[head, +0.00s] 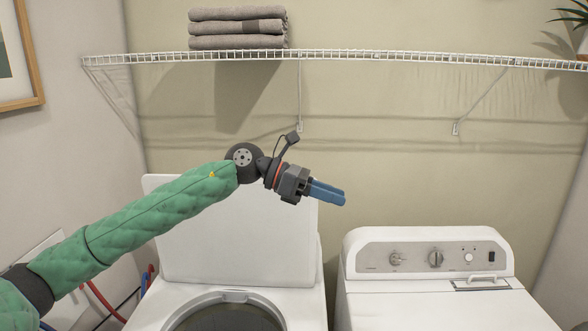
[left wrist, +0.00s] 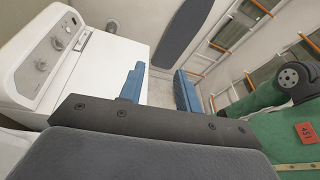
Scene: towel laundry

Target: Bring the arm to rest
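My left arm, in a green quilted sleeve, reaches in from the left in the head view. My left gripper (head: 328,192) is raised in front of the open white washer lid (head: 235,240), with its blue fingers pointing right. In the left wrist view the two blue fingers of my left gripper (left wrist: 160,88) stand apart with nothing between them, so it is open and empty. My right gripper is not seen in either view.
The open washer (head: 165,310) stands below my left arm, the white dryer (head: 430,300) right of it. Folded grey towels (head: 238,28) lie on the wire shelf (head: 380,60) above. The left wrist view shows a dark ironing board (left wrist: 185,35) and an orange-barred rack (left wrist: 228,38).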

